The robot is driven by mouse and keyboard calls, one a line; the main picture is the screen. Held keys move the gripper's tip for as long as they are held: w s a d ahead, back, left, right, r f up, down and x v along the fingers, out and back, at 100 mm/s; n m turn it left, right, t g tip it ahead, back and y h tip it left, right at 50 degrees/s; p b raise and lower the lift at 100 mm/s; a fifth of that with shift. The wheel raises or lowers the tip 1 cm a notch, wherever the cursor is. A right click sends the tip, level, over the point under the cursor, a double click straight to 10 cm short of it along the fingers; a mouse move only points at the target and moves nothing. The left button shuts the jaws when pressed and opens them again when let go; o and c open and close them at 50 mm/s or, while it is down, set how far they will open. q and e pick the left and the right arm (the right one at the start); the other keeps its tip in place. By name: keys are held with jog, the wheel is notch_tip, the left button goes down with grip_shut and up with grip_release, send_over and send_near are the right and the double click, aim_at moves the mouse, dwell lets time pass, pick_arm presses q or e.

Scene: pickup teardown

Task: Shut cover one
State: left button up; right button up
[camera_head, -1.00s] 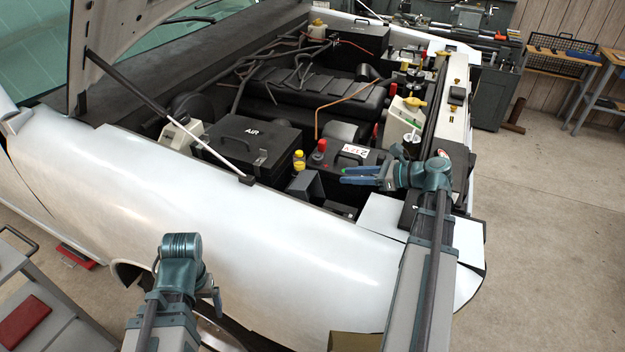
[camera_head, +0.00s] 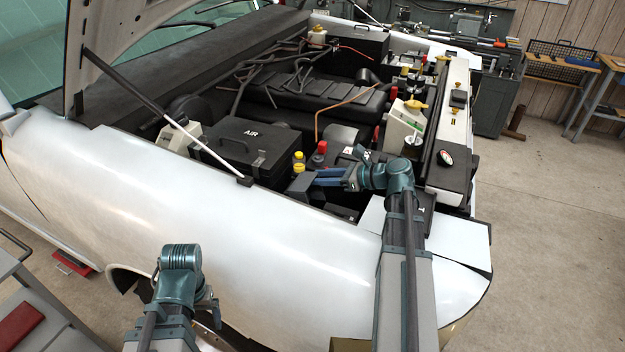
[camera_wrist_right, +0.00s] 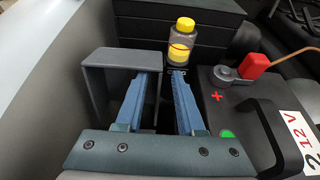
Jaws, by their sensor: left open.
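No label marks cover one, so I cannot tell which part it is. A raised red terminal cap (camera_wrist_right: 254,65) is on the battery, beside a red plus sign. The left finger overlaps the housing's opening; contact is unclear. In the head view my right gripper (camera_head: 291,183) reaches over the fender. My left gripper (camera_head: 214,305) is open and low outside the fender, its fingers mostly hidden.
A yellow-capped bottle (camera_wrist_right: 182,40) stands just beyond the right fingertips. The black AIR box (camera_head: 240,150) lies left of the battery. The hood prop rod (camera_head: 205,148) slants down to the fender (camera_head: 130,200).

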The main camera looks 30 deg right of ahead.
jog(key=shift+a, duration=0.1)
grip_shut()
dwell(0.4)
